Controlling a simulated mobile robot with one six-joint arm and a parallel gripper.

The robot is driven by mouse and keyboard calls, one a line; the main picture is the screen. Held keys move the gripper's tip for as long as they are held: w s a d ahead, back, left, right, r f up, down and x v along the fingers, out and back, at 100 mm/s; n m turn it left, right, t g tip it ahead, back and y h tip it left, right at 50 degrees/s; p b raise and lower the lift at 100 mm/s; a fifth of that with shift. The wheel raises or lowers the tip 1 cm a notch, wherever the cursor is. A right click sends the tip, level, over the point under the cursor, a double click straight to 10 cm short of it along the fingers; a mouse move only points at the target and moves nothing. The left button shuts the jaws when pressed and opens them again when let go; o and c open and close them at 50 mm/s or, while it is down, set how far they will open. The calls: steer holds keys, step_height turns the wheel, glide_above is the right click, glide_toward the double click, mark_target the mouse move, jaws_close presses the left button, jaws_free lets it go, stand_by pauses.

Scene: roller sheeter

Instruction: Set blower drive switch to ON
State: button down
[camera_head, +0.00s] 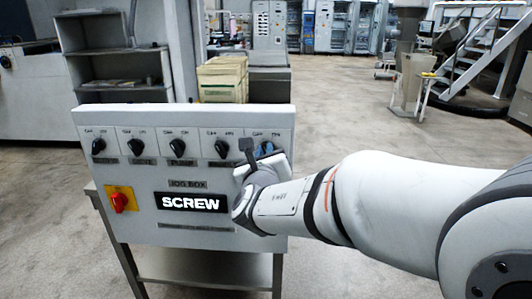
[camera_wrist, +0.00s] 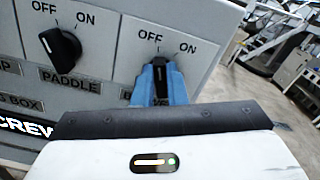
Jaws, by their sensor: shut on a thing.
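The blower drive switch is the rightmost black rotary knob (camera_wrist: 160,62) on the jog box panel, with OFF and ON printed above it. Its label is mostly hidden by my gripper; only a first letter B shows. My gripper (camera_wrist: 162,82) has its blue fingers shut on this knob. The visible top of the knob points roughly up in the wrist view, but its exact setting is hard to tell. In the head view my gripper (camera_head: 266,148) is at the panel's right end, and the knob is mostly hidden.
The jog box (camera_head: 170,218) stands on a metal stand. The PADDLE knob (camera_wrist: 62,46) beside my gripper points toward OFF. Several similar knobs line the panel to the left. A red switch on a yellow plate (camera_head: 121,201) sits lower left. Floor to the right is open.

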steer(key=shift+f+b, duration=0.1)
steer(key=shift+b, duration=0.35)
steer(key=m+b, duration=0.3)
steer(key=b, duration=0.1)
steer(key=m+b, duration=0.2)
steer(key=b, duration=0.1)
steer(key=m+b, duration=0.3)
steer(key=b, duration=0.1)
steer(key=shift+d+m+b, duration=0.3)
steer(key=shift+d+b, duration=0.05)
steer(key=shift+d, duration=0.05)
steer(key=c, duration=1.5)
jaws_free()
steer(key=shift+o, duration=0.2)
